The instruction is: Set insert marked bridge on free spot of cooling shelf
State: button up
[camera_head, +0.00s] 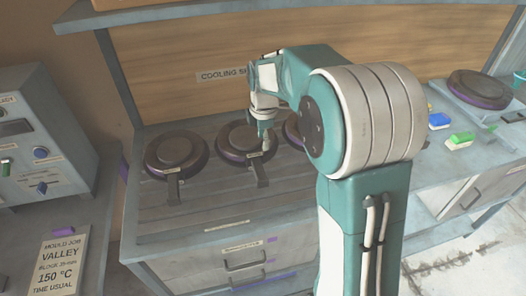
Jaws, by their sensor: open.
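The left and middle ones show handles pointing to the front. My gripper (262,143) is open, pointing down at the right side of the middle insert by its handle (261,174). Contact is unclear. Insert markings are too small to read.
Another round dark plate (480,88) sits on the right bench, near blue (439,120) and green (461,140) blocks. A control box (38,135) and a "MOULD JOB VALLEY" sign (60,264) stand at the left. An upper shelf (150,14) overhangs the back.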

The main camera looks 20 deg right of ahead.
jog(key=s+r+m+t, duration=0.2)
jog(key=s+r+m, duration=0.6)
jog(key=s+r, duration=0.4)
jog(key=s+f+m+t, duration=0.2)
jog(key=s+m, duration=0.8)
jog(key=s, duration=0.5)
jog(key=shift+f+t, duration=0.25)
jog(key=shift+t, duration=0.35)
